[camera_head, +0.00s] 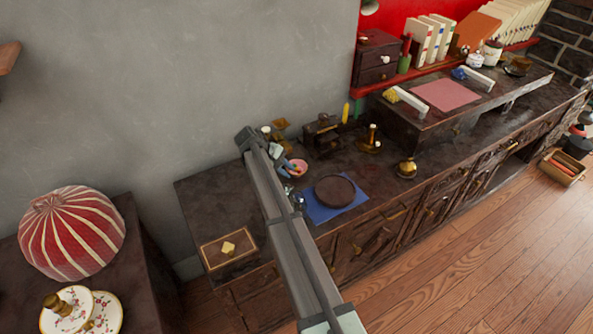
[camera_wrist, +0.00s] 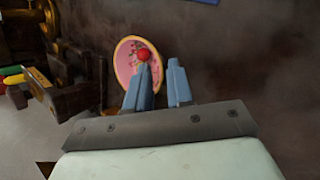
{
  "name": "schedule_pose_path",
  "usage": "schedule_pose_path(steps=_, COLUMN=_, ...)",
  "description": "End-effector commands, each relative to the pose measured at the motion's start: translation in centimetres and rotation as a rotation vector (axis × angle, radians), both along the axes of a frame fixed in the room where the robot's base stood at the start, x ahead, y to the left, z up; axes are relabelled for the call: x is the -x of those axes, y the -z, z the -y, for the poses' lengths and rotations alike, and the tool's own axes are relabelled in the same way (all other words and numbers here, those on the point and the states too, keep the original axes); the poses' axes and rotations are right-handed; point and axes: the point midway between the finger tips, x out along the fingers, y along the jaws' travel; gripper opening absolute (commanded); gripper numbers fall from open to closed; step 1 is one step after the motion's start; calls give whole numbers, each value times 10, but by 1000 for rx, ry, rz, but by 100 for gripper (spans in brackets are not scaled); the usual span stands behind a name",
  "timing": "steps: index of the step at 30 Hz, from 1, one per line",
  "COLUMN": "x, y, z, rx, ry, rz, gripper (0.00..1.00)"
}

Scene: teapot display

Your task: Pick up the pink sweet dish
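The pink sweet dish (camera_head: 299,167) is a small round bowl on the dark cabinet top, close to my gripper (camera_head: 288,170). In the wrist view the dish (camera_wrist: 124,62) is pink inside with a pale yellow rim, and a red round sweet (camera_wrist: 144,54) shows in it. My gripper (camera_wrist: 159,72) is open, with a clear gap between its blue-grey fingers. The left finger overlaps the dish in the wrist view, and the dish's right rim shows between the fingers. I cannot tell whether either finger touches it. The left finger hides the dish's lower part.
A blue mat (camera_head: 322,213) with a round dark tray (camera_head: 335,191) lies right of my arm. Dark wooden and brass items (camera_head: 322,133) stand behind the dish. A brass pot (camera_head: 407,168) stands farther right. A wooden box (camera_head: 228,249) sits at the near left.

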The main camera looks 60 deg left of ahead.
Motion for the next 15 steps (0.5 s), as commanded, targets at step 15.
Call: schedule_pose_path(steps=15, x=-5, y=7, z=1, rx=-1, ry=0, rz=0, gripper=2)
